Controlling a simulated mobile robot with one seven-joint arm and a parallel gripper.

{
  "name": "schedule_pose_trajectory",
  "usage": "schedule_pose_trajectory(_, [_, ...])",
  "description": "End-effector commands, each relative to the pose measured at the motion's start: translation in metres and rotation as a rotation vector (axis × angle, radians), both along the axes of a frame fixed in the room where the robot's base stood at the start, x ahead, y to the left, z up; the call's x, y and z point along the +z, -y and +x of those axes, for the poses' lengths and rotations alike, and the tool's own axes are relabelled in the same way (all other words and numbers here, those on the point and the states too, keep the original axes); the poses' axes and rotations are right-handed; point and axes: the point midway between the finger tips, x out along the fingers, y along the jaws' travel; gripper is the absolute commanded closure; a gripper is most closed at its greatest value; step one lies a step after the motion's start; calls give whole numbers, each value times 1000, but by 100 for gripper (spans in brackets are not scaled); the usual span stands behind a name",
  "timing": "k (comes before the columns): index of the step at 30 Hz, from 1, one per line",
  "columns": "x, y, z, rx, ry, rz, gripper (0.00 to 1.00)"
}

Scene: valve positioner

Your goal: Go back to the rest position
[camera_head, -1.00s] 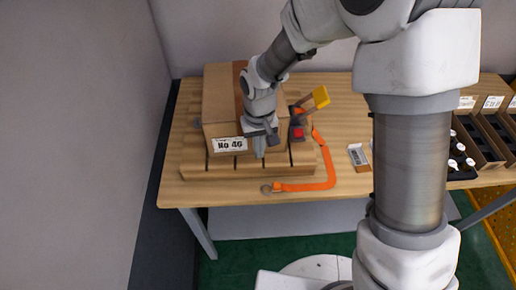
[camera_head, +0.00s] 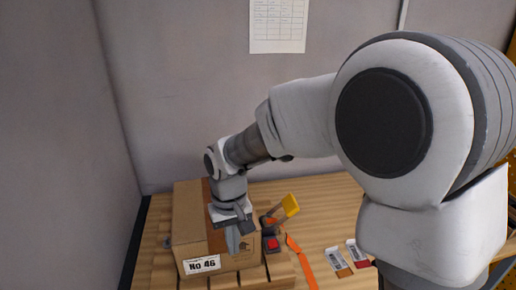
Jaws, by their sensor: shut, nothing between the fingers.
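My gripper (camera_head: 233,242) points down in front of or just over the front of a cardboard box, with its fingers shut and nothing between them. I cannot tell if it touches the box. My arm reaches in from the right and covers the right side of the view. The cardboard box (camera_head: 189,222) has a brown tape strip and a white label (camera_head: 202,264) reading "No 46". It sits on a slatted wooden pallet (camera_head: 283,270), partly cut off by the bottom edge.
A device with a yellow lever (camera_head: 290,205) and a red button (camera_head: 272,243) stands right of the box. An orange strap (camera_head: 301,262) runs down beside it. Two small cards (camera_head: 336,262) (camera_head: 357,253) lie on the wooden table (camera_head: 325,205). A sheet (camera_head: 278,25) hangs on the back wall.

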Motion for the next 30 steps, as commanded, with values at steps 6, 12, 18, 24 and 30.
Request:
schedule_pose_trajectory(6, [40, 42, -5, -63, 79, 10, 100])
schedule_pose_trajectory(12, [84, 97, -25, -150, 180, 25, 100])
schedule_pose_trajectory(18, [115, 146, -57, -240, 277, 44, 100])
schedule_pose_trajectory(24, [134, 185, -95, -327, 373, 69, 100])
schedule_pose_trajectory(30, [139, 208, -126, -391, 448, 93, 100])
